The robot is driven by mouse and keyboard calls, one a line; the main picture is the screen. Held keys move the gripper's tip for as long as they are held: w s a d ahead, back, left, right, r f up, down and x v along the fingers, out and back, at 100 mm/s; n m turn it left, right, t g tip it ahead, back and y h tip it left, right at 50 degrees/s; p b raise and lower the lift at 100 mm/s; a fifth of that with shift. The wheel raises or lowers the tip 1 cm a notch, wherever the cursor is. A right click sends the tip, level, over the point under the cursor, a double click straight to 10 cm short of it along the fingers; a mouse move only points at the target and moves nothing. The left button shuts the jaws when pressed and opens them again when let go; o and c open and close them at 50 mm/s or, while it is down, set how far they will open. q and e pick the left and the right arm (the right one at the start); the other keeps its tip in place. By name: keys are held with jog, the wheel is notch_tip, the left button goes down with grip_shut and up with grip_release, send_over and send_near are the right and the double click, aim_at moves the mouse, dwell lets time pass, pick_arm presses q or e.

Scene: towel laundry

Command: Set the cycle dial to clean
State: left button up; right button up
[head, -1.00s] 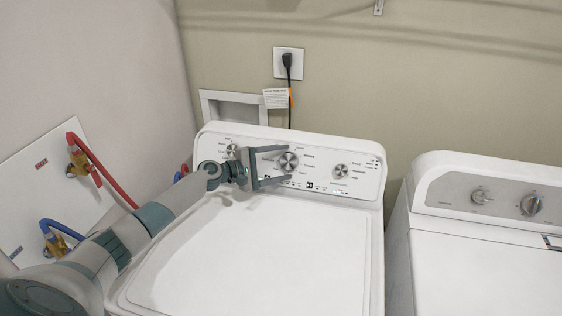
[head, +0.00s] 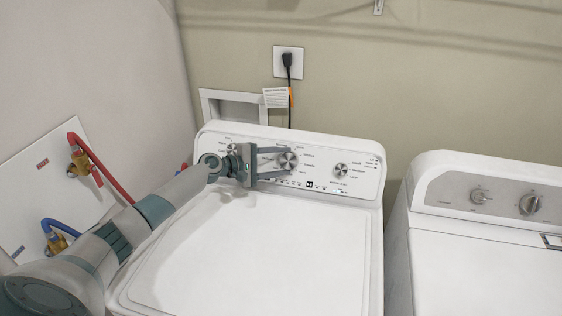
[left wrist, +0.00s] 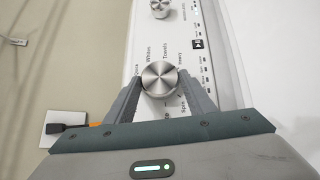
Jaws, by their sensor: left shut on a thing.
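The white washer's control panel (head: 322,176) carries a round silver cycle dial (head: 288,161) at its middle. The dial also shows in the left wrist view (left wrist: 160,78). My left gripper (head: 288,162) reaches in from the left and is shut on this dial, one finger above it and one below in the head view. In the left wrist view the fingers (left wrist: 160,88) lie on both sides of the dial. Printed labels such as Whites and Towels surround it; which setting the dial points to cannot be read. My right gripper is not in view.
Smaller knobs sit left (head: 232,150) and right (head: 340,170) of the dial. The washer's flat white lid (head: 255,255) is clear. A second white machine (head: 480,265) stands at the right. Red (head: 103,170) and blue (head: 62,228) hoses are at the left wall.

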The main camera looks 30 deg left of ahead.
pick_arm(q)
jog(key=m+g+p, duration=0.1)
jog(key=r+m+g+p, duration=0.1)
jog(key=m, duration=0.1)
jog(key=shift+w+g, duration=0.2)
jog(key=shift+g, duration=0.1)
jog(key=shift+d+m+g+y+p, duration=0.1)
jog(key=shift+m+g+y+p, duration=0.75)
jog(key=shift+m+g, duration=0.3)
jog(key=o, duration=1)
jog(key=shift+o, duration=0.2)
jog(key=shift+s+a+r, duration=0.25)
jog(key=shift+a+r, duration=0.05)
jog(key=shift+a, duration=0.05)
jog(key=b+v, duration=0.6)
jog(key=v, duration=1)
jog(key=shift+s, duration=0.25)
